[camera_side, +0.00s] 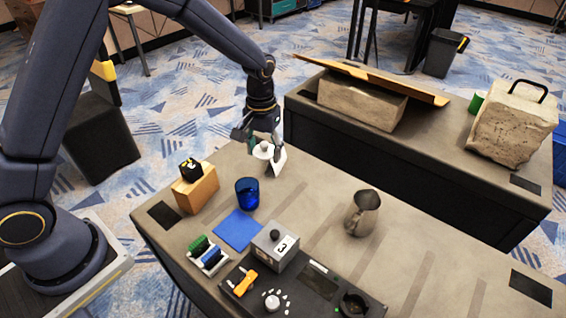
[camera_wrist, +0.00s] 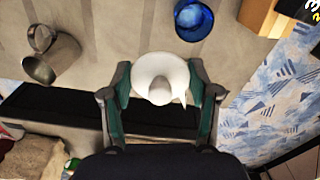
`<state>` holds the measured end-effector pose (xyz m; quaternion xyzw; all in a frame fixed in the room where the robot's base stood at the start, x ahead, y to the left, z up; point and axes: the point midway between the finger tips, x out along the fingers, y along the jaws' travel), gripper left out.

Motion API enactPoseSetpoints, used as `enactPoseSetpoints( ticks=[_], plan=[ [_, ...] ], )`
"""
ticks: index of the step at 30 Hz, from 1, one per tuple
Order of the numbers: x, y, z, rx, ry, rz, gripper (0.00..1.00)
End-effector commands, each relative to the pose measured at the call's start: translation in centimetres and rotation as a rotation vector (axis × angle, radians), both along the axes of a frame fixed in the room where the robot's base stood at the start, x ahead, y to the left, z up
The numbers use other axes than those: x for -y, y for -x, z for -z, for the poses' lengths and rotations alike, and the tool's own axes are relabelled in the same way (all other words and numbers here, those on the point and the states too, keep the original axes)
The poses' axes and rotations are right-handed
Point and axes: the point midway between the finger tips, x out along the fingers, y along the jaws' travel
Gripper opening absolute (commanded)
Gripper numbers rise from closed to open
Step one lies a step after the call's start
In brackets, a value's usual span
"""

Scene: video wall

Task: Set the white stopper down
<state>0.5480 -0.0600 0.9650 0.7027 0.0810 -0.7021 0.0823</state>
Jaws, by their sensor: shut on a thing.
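The white stopper (camera_wrist: 160,78) is between the fingers of my gripper (camera_wrist: 160,95) in the wrist view, with a round knob towards the camera. My gripper is shut on it. In the side view my gripper (camera_side: 261,150) holds the stopper (camera_side: 263,151) at the far edge of the near table (camera_side: 310,195). A white flap-like shape (camera_side: 279,163) shows beside the stopper; I cannot tell whether it belongs to it. I cannot tell whether the stopper touches the table.
A blue cup (camera_side: 247,193) stands nearby, with a blue mat (camera_side: 238,230) in front. A wooden block (camera_side: 195,188) is to the left, a metal pitcher (camera_side: 362,213) to the right. A grey box (camera_side: 275,247) stands nearer the front. The tabletop between cup and pitcher is clear.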

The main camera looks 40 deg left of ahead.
Motion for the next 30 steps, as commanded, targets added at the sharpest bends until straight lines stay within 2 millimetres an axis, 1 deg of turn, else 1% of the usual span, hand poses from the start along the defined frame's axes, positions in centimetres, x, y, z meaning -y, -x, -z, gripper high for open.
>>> enactPoseSetpoints(
  ticks=[1, 2, 3, 5, 6, 9, 12, 15, 18, 20, 24, 27, 30],
  plan=[
    [2.1, -0.6, 1.1, -0.004, 0.000, 0.010, 0.42],
    [3.4, -0.9, 1.8, -0.004, 0.000, 0.014, 0.42],
    [5.1, -1.2, 2.7, -0.005, 0.000, 0.019, 0.42],
    [7.9, -1.3, 4.2, -0.005, 0.000, 0.039, 0.42],
    [9.7, -1.2, 5.2, -0.005, 0.000, 0.055, 0.42],
    [13.5, -0.3, 7.6, -0.004, 0.000, 0.112, 0.42],
    [16.0, 1.1, 9.5, -0.004, 0.001, 0.171, 0.42],
    [17.2, 2.3, 10.6, -0.003, 0.000, 0.207, 0.42],
    [17.9, 2.9, 11.6, -0.002, 0.001, 0.227, 0.42],
    [18.0, 3.1, 12.7, -0.002, 0.001, 0.231, 0.42],
    [18.0, 3.1, 15.5, -0.003, 0.002, 0.232, 0.42],
    [18.0, 3.0, 16.8, -0.001, 0.002, 0.232, 0.42],
    [18.0, 3.0, 17.5, -0.001, 0.002, 0.231, 0.42]
  ],
)
